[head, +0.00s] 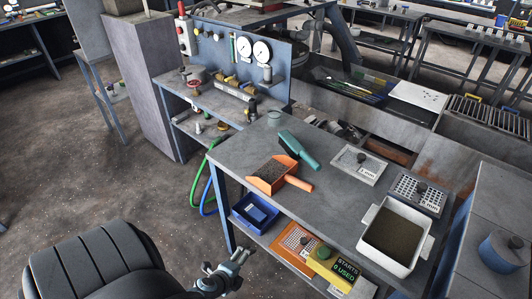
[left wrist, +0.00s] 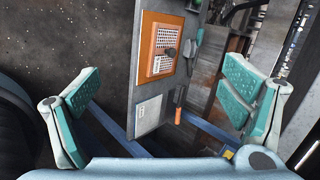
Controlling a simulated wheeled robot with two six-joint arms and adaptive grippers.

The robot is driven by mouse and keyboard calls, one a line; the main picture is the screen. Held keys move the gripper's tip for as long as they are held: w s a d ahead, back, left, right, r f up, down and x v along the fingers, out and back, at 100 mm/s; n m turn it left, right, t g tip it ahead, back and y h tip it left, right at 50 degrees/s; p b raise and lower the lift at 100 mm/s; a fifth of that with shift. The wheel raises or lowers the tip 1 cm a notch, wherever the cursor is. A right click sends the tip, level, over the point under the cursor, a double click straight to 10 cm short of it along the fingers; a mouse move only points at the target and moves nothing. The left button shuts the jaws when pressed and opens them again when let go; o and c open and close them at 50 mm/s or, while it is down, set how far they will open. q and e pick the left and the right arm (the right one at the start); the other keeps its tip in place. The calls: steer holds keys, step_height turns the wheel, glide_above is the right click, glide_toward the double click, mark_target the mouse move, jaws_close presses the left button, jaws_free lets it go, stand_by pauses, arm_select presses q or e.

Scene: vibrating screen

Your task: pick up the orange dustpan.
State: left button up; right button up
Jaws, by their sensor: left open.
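The orange dustpan (head: 267,179) lies on the grey workbench (head: 335,199), near its left edge in the head view. Its pan has a dark brown inside, and its orange handle points right toward the bench front. A teal brush (head: 298,148) lies just behind it. My left gripper (head: 238,262) is low in front of the bench, apart from the dustpan. In the left wrist view my left gripper (left wrist: 165,90) is open, its two teal pads wide apart with nothing held. A small orange stick (left wrist: 178,106) shows there; I cannot tell whether it is the dustpan's handle. My right gripper is out of view.
A white tray of dark grains (head: 393,238) sits at the bench's right end, near sieve plates (head: 360,164). A lower shelf holds a blue bin (head: 254,212), an orange plate (head: 297,242) and a yellow box (head: 331,262). Open floor (head: 110,175) lies to the left.

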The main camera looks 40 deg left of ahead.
arm_select(q)
steer(key=w+r+m+t+h+p, duration=0.1)
steer(key=w+r+m+t+p, duration=0.1)
steer(key=w+r+m, duration=0.5)
steer(key=w+r+m+t+h+p, duration=0.1)
steer(key=w+r+m, duration=0.3)
steer(key=r, duration=0.6)
steer(key=m+t+p, duration=0.1)
steer(key=m+p, duration=0.1)
steer(key=m, duration=0.7)
glide_toward(296, 183)
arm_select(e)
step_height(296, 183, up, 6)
arm_select(q)
steer(key=b+x, duration=0.1)
steer(key=x, duration=0.1)
steer(key=shift+w+f, duration=0.15)
steer(key=shift+w, duration=0.15)
steer(key=shift+m, duration=0.3)
steer(key=b+x, duration=0.6)
steer(key=x, duration=0.2)
steer(key=shift+f, duration=0.25)
steer(key=shift+w, duration=0.25)
steer(key=shift+r, duration=0.15)
steer(key=shift+c, duration=0.4)
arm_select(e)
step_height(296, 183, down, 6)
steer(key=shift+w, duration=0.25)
